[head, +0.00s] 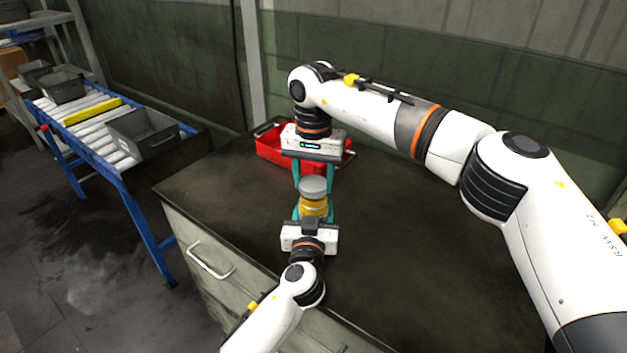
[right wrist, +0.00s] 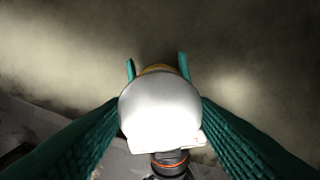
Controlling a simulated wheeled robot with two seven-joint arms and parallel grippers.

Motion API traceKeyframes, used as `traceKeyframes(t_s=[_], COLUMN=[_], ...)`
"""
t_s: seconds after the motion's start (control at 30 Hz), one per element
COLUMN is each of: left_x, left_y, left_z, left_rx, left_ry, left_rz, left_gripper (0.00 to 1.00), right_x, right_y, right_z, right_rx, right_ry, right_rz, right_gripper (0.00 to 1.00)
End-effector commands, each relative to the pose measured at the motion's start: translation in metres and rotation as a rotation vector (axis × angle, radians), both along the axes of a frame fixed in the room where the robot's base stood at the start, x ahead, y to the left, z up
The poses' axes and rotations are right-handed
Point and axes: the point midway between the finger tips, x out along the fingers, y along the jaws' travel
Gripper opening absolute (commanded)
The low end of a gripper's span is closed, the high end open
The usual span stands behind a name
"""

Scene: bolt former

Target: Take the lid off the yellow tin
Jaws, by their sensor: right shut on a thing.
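The yellow tin (head: 313,208) is upright over the front part of the dark bench top. Its pale grey lid (head: 313,186) is at its top; I cannot tell whether a gap lies between them. My right gripper (head: 314,187) comes from behind and is shut on the lid, with teal fingers on both sides. The lid (right wrist: 160,105) fills the middle of the right wrist view and hides most of the tin (right wrist: 155,69). My left gripper (head: 313,211) comes from the front and is shut around the tin's body.
A red tray (head: 270,147) stands on the bench (head: 420,245) behind the grippers. The bench top right of them is clear. A drawer handle (head: 210,262) sticks out at the front. A roller conveyor (head: 95,125) with grey bins (head: 145,135) stands to the left.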

Motion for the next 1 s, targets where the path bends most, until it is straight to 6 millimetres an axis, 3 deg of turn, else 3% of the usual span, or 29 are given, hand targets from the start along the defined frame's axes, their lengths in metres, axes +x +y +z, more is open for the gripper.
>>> traceKeyframes(t_s=[0.37, 0.7, 0.9, 0.93, 1.0], left_x=[0.000, 0.000, 0.000, 0.000, 0.000], left_y=[0.000, 0.000, 0.000, 0.000, 0.000], left_z=[-0.001, -0.001, -0.001, -0.001, -0.001], left_rx=[-0.001, -0.001, 0.000, 0.000, 0.000], left_ry=[0.002, 0.002, 0.002, 0.002, 0.002], left_rz=[0.000, 0.000, 0.000, 0.000, 0.000], left_gripper=[0.00, 0.00, 0.00, 0.57, 0.69], right_x=[0.000, 0.000, 0.000, 0.000, 0.000], right_y=[0.000, 0.000, 0.000, 0.000, 0.000], right_z=[0.003, 0.039, 0.041, 0.041, 0.041], right_rx=[0.001, 0.002, 0.000, 0.000, 0.000], right_ry=[-0.001, -0.001, 0.000, 0.000, 0.000], right_rz=[0.000, -0.001, 0.000, 0.000, 0.000], right_gripper=[0.24, 0.24, 0.24, 0.24, 0.24])
